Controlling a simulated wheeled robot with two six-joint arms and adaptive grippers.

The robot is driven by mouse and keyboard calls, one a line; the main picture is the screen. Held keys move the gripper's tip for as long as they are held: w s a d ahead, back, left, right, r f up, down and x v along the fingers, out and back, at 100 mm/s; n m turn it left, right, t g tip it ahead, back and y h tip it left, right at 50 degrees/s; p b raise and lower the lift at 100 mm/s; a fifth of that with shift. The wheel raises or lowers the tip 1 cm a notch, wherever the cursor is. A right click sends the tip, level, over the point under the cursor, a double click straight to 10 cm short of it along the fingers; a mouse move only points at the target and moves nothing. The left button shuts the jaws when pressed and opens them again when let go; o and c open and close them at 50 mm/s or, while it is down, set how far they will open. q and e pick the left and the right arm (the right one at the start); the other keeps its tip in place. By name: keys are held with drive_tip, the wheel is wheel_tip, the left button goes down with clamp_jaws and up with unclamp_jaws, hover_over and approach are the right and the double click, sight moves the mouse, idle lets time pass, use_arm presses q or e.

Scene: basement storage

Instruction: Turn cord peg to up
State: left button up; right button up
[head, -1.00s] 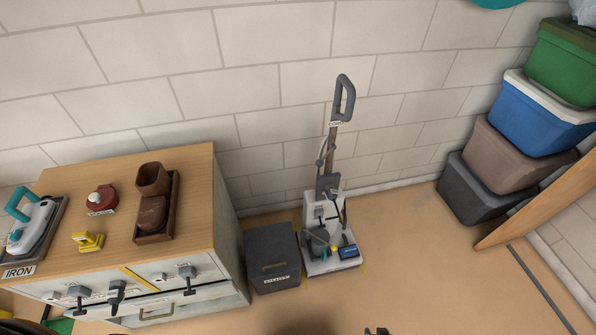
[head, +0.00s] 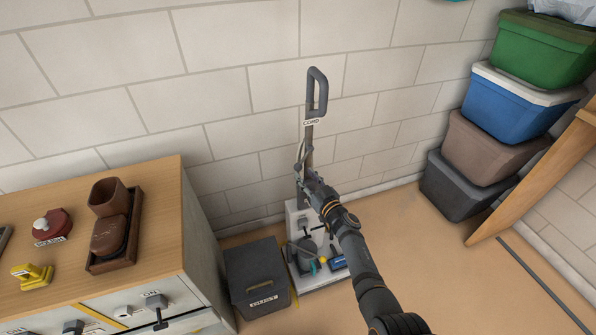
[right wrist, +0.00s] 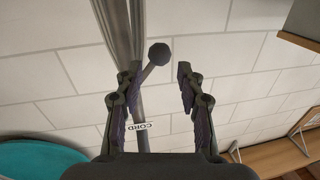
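The upright cleaner's pole, with a grey loop handle (head: 318,92) and a CORD label (head: 311,121), stands against the wall in the head view. My right gripper (head: 307,178) is beside the pole, below the label; its fingertips are small there. In the right wrist view the cord peg (right wrist: 158,54), a short dark stem with a round knob, slants out from the pole (right wrist: 122,25). My right gripper (right wrist: 157,78) is open, with the peg at its left finger and the knob just past the fingertips. Whether they touch, I cannot tell. My left gripper is not in view.
A dark DUST bin (head: 258,280) stands left of the cleaner's base (head: 301,217). A wooden-topped cabinet (head: 150,240) is at the left. Stacked boxes (head: 480,150) stand at the right. Floor (head: 440,260) between cleaner and boxes is clear.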

sight(299, 170)
drive_tip(key=b+x, duration=0.2)
drive_tip(key=x, duration=0.1)
drive_tip(key=b+x, duration=0.1)
drive_tip(key=x, duration=0.1)
drive_tip(key=shift+f, duration=0.35)
drive_tip(key=shift+w+a+r, duration=0.1)
drive_tip(key=shift+w+a, duration=0.05)
drive_tip(key=shift+w, duration=0.2)
drive_tip(key=shift+w+a+r, duration=0.1)
drive_tip(key=shift+w, duration=0.1)
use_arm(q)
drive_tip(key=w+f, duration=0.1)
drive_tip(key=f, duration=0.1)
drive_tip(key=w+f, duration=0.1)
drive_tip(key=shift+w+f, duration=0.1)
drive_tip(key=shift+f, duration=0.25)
use_arm(e)
clamp_jaws()
